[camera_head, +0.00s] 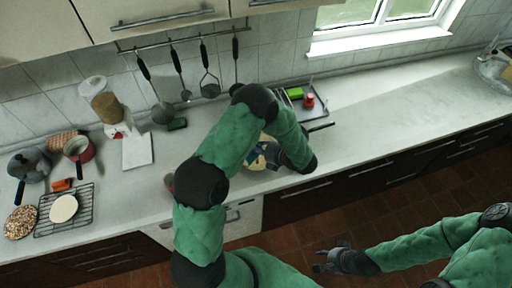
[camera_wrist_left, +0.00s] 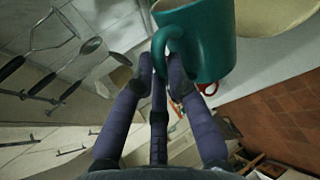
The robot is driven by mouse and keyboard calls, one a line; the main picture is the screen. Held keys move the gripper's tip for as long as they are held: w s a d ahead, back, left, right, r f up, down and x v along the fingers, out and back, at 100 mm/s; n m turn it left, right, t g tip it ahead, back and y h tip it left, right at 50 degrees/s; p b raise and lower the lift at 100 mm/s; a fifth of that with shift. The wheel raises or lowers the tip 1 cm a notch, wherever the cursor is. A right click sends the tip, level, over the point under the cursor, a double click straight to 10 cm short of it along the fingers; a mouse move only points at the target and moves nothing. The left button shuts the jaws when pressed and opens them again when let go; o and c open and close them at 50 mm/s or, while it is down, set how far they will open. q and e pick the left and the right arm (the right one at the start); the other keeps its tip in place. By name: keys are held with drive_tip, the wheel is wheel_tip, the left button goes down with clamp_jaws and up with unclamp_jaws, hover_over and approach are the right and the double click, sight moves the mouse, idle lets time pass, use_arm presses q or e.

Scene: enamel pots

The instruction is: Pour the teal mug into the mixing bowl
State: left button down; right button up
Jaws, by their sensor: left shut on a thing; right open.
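The teal mug (camera_wrist_left: 207,48) is large at the top of the left wrist view, its rim partly cut off by the frame edge. My left gripper (camera_wrist_left: 163,72) is shut on the mug's handle. A cream rounded form, seemingly the mixing bowl (camera_wrist_left: 278,14), shows beside the mug at the top right. In the head view a small part of the bowl (camera_head: 257,162) shows on the counter behind my left arm, which hides the mug and most of the left gripper. Contents of mug and bowl are not visible. My right gripper (camera_head: 338,260) is open and empty over the floor.
Utensils (camera_head: 205,75) hang on the wall. A tray (camera_head: 318,112) with a red jar stands behind my arm. The right counter is mostly clear.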

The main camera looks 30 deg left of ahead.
use_arm(q)
drive_tip(key=w+m+g+p, duration=0.1)
drive_tip(key=w+m+g, duration=0.2)
drive_tip(key=w, duration=0.3)
drive_tip(key=shift+d+r+m+y, duration=0.3)
drive_tip(key=shift+r+m, duration=0.05)
drive_tip(key=shift+m, duration=0.15)
idle(1.3)
drive_tip(key=shift+w, duration=0.1)
drive_tip(key=shift+r, duration=0.1)
drive_tip(key=shift+r+n+t+h, duration=0.2)
drive_tip(key=shift+r+n+t, duration=0.1)
drive_tip(key=shift+n+t, duration=0.4)
drive_tip(key=shift+r+n+t+h, duration=0.25)
drive_tip(key=shift+n+t, duration=0.25)
drive_tip(key=shift+n, duration=0.4)
